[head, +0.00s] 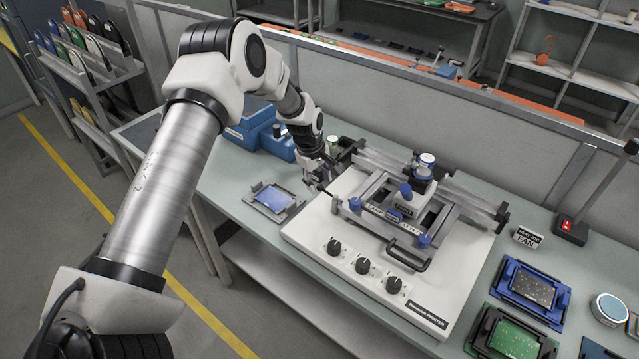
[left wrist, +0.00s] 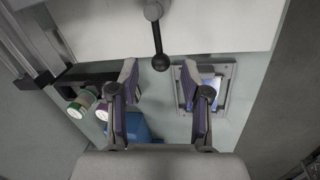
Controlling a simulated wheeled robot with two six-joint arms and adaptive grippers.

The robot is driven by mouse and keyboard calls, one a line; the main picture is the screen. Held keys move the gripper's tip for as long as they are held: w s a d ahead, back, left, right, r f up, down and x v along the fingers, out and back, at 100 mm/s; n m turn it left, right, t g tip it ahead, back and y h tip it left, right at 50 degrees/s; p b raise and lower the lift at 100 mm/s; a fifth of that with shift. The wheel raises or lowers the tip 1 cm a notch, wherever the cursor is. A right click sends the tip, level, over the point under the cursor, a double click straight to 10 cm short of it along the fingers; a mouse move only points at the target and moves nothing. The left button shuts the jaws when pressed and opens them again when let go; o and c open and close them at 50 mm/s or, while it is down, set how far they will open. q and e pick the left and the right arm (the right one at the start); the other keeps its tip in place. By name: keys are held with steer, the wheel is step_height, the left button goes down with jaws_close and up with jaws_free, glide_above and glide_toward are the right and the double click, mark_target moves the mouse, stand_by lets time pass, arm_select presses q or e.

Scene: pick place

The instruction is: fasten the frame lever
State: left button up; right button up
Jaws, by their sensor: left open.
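The frame lever shows in the left wrist view as a dark rod with a black ball knob (left wrist: 160,62), hanging from a grey round pivot on the side of the white printer (left wrist: 100,30). My left gripper (left wrist: 163,88) is open and empty, its two purple-padded fingers spread on either side of the line of the lever, with the knob a little beyond the fingertips. In the head view my left gripper (head: 326,176) is at the left side of the screen printer (head: 310,231), and the lever is hard to make out beside it. My right gripper is not in view.
A grey tray with a blue plate (head: 273,198) lies left of the printer. Blue boxes (head: 245,127) and small jars (left wrist: 82,104) stand behind it. The frame with rails (head: 375,215) sits on the printer. Board trays (head: 531,291) lie at the right.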

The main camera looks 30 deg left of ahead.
arm_select(q)
step_height(320, 180, up, 10)
steer(key=s, duration=0.2)
steer(key=shift+a, duration=0.3)
steer(key=shift+w, duration=0.1)
